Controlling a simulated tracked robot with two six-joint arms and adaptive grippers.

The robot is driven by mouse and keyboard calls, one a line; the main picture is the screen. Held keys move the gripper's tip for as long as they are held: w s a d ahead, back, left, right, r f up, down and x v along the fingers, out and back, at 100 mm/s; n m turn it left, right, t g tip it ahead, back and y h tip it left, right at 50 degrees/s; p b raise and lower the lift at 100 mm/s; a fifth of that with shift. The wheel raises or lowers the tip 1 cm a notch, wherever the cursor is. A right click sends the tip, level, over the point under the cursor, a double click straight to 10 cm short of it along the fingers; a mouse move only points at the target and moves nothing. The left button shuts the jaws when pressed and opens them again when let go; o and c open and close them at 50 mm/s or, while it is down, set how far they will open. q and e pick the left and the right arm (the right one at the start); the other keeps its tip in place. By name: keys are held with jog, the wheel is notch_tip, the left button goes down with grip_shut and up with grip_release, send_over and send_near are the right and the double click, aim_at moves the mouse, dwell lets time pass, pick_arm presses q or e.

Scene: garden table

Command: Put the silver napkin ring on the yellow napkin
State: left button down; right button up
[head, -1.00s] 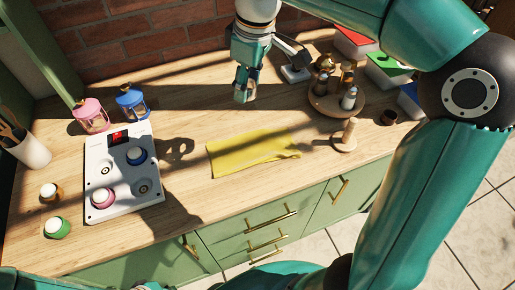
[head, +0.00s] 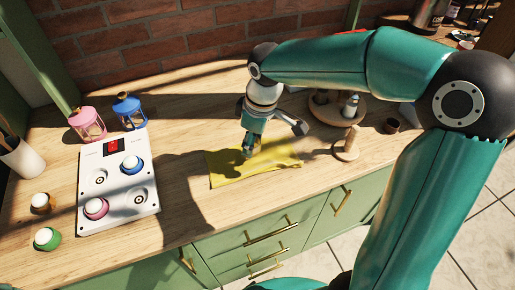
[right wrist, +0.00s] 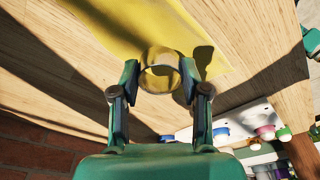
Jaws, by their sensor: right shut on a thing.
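The yellow napkin (head: 280,160) lies spread on the wooden counter, slightly wrinkled. My right gripper (head: 248,152) is over its left part, pointing down. In the right wrist view, my right gripper (right wrist: 159,78) is shut on the silver napkin ring (right wrist: 147,80), with a finger on each side of it. The ring's shiny surface mirrors the yellow of the napkin (right wrist: 130,25), which shows behind it. I cannot tell whether the ring touches the cloth. In the head view the ring is too small and covered to make out. My left gripper is not in view.
A white panel (head: 128,184) with round knobs lies to the left. A pink lantern (head: 88,124) and a blue lantern (head: 129,110) stand behind it. A wooden peg stand (head: 347,146) and a round tray (head: 326,108) are right of the napkin. The counter before the brick wall is mostly free.

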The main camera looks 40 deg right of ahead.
aim_at(252, 160)
notch_tip(252, 160, down, 4)
jog(key=shift+f, duration=0.1)
jog(key=shift+f+b, duration=0.45)
jog(key=shift+b, duration=0.15)
jog(key=o, duration=0.9)
jog(key=shift+o, duration=0.2)
jog(key=shift+r, duration=0.1)
